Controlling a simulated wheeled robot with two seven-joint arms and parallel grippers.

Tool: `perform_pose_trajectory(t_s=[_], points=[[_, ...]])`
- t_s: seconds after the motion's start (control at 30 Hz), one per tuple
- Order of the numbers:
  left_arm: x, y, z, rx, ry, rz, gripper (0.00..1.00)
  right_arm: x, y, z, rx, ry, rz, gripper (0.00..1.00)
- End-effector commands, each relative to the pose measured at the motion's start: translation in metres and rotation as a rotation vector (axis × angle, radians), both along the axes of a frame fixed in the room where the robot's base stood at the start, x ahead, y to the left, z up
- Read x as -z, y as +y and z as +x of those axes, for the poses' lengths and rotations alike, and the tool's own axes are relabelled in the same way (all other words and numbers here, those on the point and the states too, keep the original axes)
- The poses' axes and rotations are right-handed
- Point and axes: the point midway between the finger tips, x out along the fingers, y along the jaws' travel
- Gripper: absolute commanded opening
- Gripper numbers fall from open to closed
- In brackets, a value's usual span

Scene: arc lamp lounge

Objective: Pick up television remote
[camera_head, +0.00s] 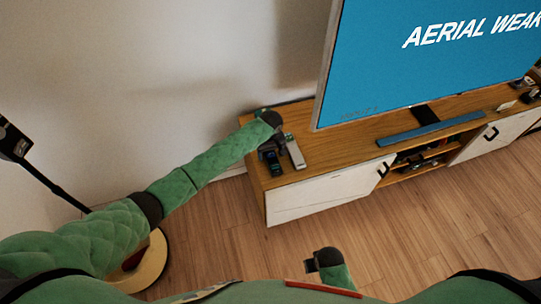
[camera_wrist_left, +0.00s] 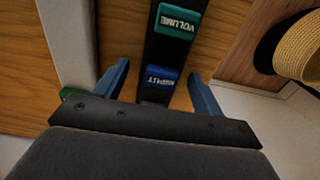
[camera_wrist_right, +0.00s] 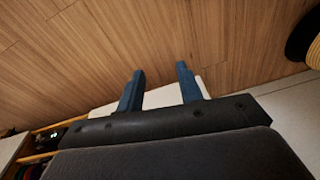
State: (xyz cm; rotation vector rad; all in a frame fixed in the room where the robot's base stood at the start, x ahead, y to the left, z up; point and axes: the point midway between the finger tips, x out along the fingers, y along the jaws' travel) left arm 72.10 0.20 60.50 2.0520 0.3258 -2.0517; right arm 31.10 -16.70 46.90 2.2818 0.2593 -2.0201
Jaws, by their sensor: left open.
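The television remote (camera_wrist_left: 165,55) is long and black, with a green button marked VOLUME and a blue button below it. It lies on the wooden top of the TV stand, near its left end; in the head view its dark end (camera_head: 275,169) shows beside my left gripper (camera_head: 268,151). In the left wrist view my left gripper (camera_wrist_left: 158,70) is open, with one blue finger on each side of the remote and gaps between. My right gripper (camera_wrist_right: 160,70) is empty over the floor, its fingers apart; it shows low in the head view (camera_head: 312,265).
A long grey object (camera_head: 295,153) lies close beside the remote. The TV (camera_head: 420,60) and a blue-grey bar (camera_head: 430,129) are further right on the stand (camera_head: 345,150). A straw-coloured round thing (camera_wrist_left: 302,50) is on the floor. The wooden floor (camera_head: 400,240) in front is clear.

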Motion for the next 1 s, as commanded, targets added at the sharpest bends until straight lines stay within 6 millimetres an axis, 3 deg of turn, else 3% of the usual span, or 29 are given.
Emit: perform_pose_trajectory(t_s=[0.23, 0.5, 0.77, 0.9, 1.0], points=[[0.001, 0.000, 0.000, 0.000, 0.000, 0.000, 0.67, 0.001, 0.000, 0.000, 0.000, 0.000, 0.000, 0.36], [0.001, 0.000, 0.000, 0.000, 0.000, 0.000, 0.17, 0.000, 0.001, 0.001, 0.001, -0.002, 0.001, 0.36], [-0.001, 0.000, 0.000, 0.001, 0.000, -0.001, 0.17, 0.000, 0.001, 0.002, 0.001, -0.002, 0.001, 0.36], [-0.013, 0.000, 0.000, 0.001, -0.002, -0.002, 0.16, -0.001, 0.001, 0.001, -0.001, 0.009, -0.001, 0.36], [-0.030, 0.000, 0.001, 0.001, -0.002, -0.003, 0.16, -0.026, 0.002, 0.004, -0.001, -0.001, 0.003, 0.36]])
